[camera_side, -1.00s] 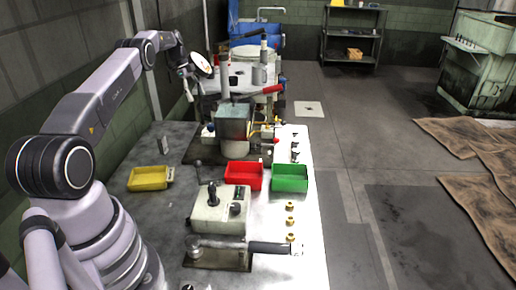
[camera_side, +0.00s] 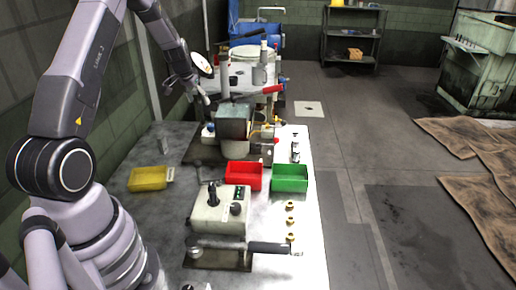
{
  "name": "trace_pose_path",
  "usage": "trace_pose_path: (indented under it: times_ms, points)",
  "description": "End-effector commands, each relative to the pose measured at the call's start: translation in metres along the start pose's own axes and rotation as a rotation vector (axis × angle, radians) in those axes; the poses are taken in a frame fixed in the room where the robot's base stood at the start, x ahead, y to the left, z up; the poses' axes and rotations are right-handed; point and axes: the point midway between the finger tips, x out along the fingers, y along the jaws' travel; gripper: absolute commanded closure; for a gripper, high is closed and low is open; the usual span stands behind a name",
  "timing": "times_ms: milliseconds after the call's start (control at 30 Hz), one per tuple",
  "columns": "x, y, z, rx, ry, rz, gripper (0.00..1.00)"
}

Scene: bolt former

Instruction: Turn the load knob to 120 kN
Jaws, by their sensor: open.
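A pale control box (camera_side: 218,212) stands on the bench, with a black upright control (camera_side: 213,194) and a dark round knob (camera_side: 236,209) on top. I cannot read any label or value, so I cannot tell for sure which one is the load knob. A round white dial gauge (camera_side: 202,65) stands at the back left of the press (camera_side: 235,122); its reading is too small to make out. My gripper (camera_side: 204,99) is open and points down, below the gauge and just left of the press, well away from the control box. Its fingertips are small and partly lost against the machine.
A yellow bin (camera_side: 149,178), a red bin (camera_side: 244,176) and a green bin (camera_side: 290,178) sit on the bench. Brass pieces (camera_side: 291,221) lie at the right. A long-handled tool (camera_side: 250,246) lies in front of the control box. The bench's left middle is fairly clear.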

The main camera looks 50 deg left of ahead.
Motion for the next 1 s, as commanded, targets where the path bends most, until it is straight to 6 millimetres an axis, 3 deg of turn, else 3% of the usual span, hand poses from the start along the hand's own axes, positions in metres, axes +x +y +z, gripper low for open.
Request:
trace_pose_path:
  times_ms: [400, 600, 800, 1000]
  points:
    - [0.085, 0.0, 0.002, 0.003, -0.005, 0.001, 0.4]
    - [0.118, 0.0, 0.001, 0.003, -0.002, 0.0, 0.4]
    - [0.132, 0.0, 0.001, 0.003, -0.002, 0.0, 0.4]
    - [0.133, 0.0, 0.0, 0.003, -0.001, -0.001, 0.4]
